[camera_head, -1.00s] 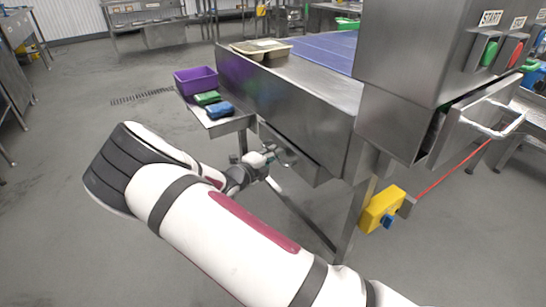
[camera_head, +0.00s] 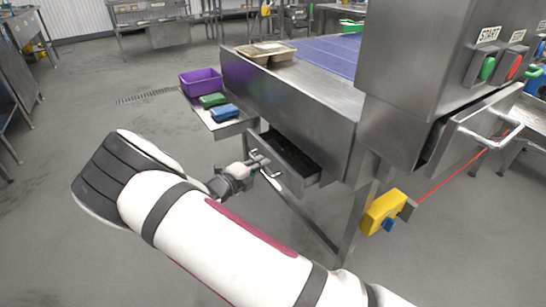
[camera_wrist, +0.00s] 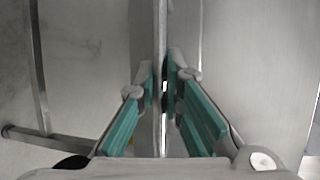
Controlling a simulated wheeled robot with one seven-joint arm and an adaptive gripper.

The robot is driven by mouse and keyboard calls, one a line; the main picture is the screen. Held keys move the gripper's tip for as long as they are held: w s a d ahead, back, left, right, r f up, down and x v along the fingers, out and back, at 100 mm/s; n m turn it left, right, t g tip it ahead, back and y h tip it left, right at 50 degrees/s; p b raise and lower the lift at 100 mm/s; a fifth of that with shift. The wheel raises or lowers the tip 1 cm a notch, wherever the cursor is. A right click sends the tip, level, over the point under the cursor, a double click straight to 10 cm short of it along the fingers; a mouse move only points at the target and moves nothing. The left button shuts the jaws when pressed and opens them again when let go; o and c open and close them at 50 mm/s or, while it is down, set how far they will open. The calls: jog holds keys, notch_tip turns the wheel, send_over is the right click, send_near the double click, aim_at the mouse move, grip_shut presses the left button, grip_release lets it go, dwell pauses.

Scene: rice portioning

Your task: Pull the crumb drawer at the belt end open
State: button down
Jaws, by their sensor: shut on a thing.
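The crumb drawer (camera_head: 287,163) is under the belt end of the steel machine. It stands partly open, and its dark inside shows. Its bar handle (camera_head: 266,166) is on the front face. My gripper (camera_head: 258,163) is at the handle. In the wrist view my gripper (camera_wrist: 163,85) has its teal-padded fingers close on either side of the thin metal handle bar (camera_wrist: 161,40), and it is shut on it. The drawer front fills part of the wrist view behind the fingers.
A side shelf (camera_head: 228,128) holds a purple bin (camera_head: 201,82), a green block (camera_head: 212,100) and a blue block (camera_head: 225,112). A yellow box (camera_head: 383,211) hangs by the machine leg. The floor at left is clear.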

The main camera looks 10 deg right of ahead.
jog(key=s+a, duration=0.3)
jog(key=a, duration=0.7)
jog(key=s+a, duration=0.4)
jog(key=a, duration=0.7)
jog(key=shift+a+b, duration=0.3)
jog(key=shift+b, duration=0.05)
jog(key=c, duration=2)
grip_release()
jog(key=shift+o, duration=0.2)
jog(key=v, duration=1.2)
